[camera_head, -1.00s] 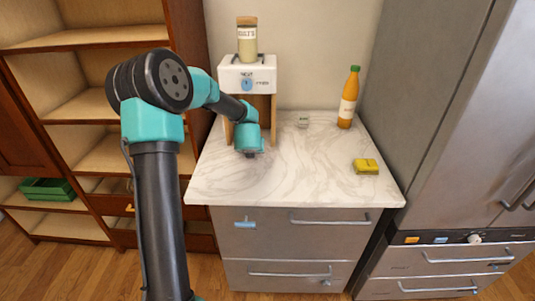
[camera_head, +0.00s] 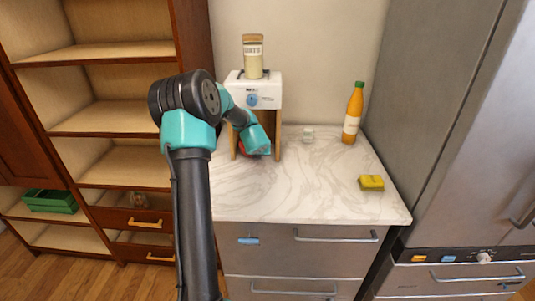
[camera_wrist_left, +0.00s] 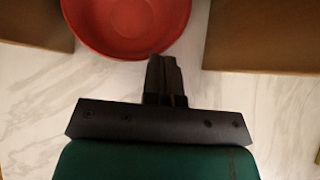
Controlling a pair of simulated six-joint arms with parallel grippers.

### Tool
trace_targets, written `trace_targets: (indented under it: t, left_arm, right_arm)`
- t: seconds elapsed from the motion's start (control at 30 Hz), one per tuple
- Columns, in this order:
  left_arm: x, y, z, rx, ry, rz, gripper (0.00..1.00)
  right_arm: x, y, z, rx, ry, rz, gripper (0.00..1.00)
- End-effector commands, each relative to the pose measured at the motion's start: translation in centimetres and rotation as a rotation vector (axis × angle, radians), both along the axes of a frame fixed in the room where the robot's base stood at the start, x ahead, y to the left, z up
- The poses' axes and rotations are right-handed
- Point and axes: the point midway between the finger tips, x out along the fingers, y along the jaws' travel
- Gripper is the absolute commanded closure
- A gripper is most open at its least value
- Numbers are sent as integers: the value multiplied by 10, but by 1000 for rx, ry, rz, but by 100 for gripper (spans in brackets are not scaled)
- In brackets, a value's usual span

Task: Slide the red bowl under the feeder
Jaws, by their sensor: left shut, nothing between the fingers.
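The red bowl (camera_wrist_left: 128,25) shows in the left wrist view at the top, partly cut off by the frame. It sits on the marble counter between two brown panels. In the head view only slivers of red (camera_head: 243,148) show beside my left wrist, below the white feeder (camera_head: 254,92) with its blue dial. The feeder stands on wooden side panels. My left gripper (camera_wrist_left: 162,65) is shut and empty, its fingertips at the bowl's near rim. I cannot tell if they touch. In the head view the fingers are hidden by my wrist. My right gripper is in neither view.
A brown side panel (camera_wrist_left: 265,35) stands right of my fingers. The counter's (camera_head: 305,190) middle is clear.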

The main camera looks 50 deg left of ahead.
Motion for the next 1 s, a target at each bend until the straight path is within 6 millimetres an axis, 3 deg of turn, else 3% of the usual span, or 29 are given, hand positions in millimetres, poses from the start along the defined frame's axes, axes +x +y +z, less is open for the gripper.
trace_targets:
  t: [0.47, 0.9, 1.0]
  left_arm:
    - [-2, -3, 0, 1, 1, -3, 100]
    - [-19, -36, 0, 1, 1, -16, 100]
    - [-26, -42, 11, 1, -2, -12, 100]
  right_arm:
    - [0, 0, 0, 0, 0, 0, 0]
    - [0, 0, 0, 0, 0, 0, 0]
    - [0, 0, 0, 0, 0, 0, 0]
